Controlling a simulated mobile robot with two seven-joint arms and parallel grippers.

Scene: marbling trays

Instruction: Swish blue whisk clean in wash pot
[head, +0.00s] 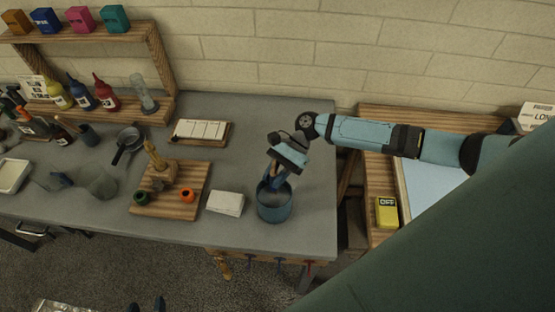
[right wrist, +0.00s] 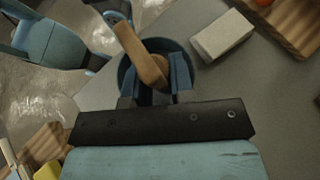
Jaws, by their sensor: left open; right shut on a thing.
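The wash pot (head: 274,212) is a blue-grey round pot near the right end of the grey table. My right gripper (head: 273,183) points down over its mouth and is shut on the whisk. In the right wrist view the whisk's tan wooden handle (right wrist: 138,50) is tilted between the fingers, with the pot's dark rim (right wrist: 125,70) around it. The whisk's lower end is hidden by the gripper and pot, so I cannot tell its colour or how deep it sits. My left gripper (head: 146,306) shows only its fingertips at the bottom edge, open and empty, in front of the table.
A white block (head: 226,203) sits just left of the pot. Further left is a wooden board (head: 165,207) with small orange and green cups. A notepad on a board (head: 200,132) lies behind. A yellow OFF box (head: 386,212) stands on the wooden bench at right.

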